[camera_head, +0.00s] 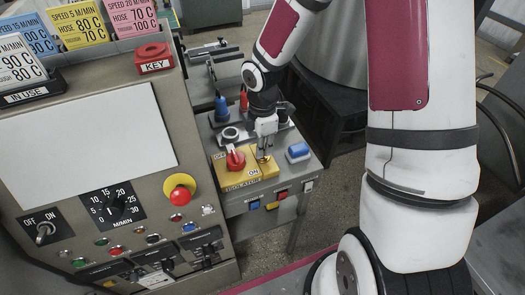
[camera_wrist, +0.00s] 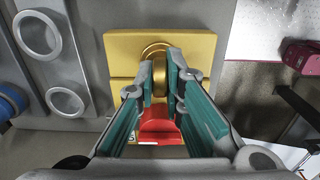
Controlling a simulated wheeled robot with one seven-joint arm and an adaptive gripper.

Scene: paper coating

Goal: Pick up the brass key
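The brass key (camera_wrist: 160,72) is at the yellow isolator panel (camera_wrist: 118,44), in front of a round brass fitting, and is partly hidden by my fingers. In the head view, the yellow isolator box (camera_head: 240,179) lies on the side console, with brass showing below my gripper (camera_head: 263,151). My gripper (camera_wrist: 160,66) points down at the panel, its two teal-padded fingers on either side of the brass. A gap shows between the fingertips, and I cannot tell whether either finger touches the key.
A red rotary knob (camera_head: 235,159) is beside the key, close to my fingers in the wrist view (camera_wrist: 159,126). A blue button (camera_head: 298,150) is to the right. Blue (camera_head: 221,107) and red connectors stand behind. A red KEY holder (camera_head: 153,57) tops the large control panel at left.

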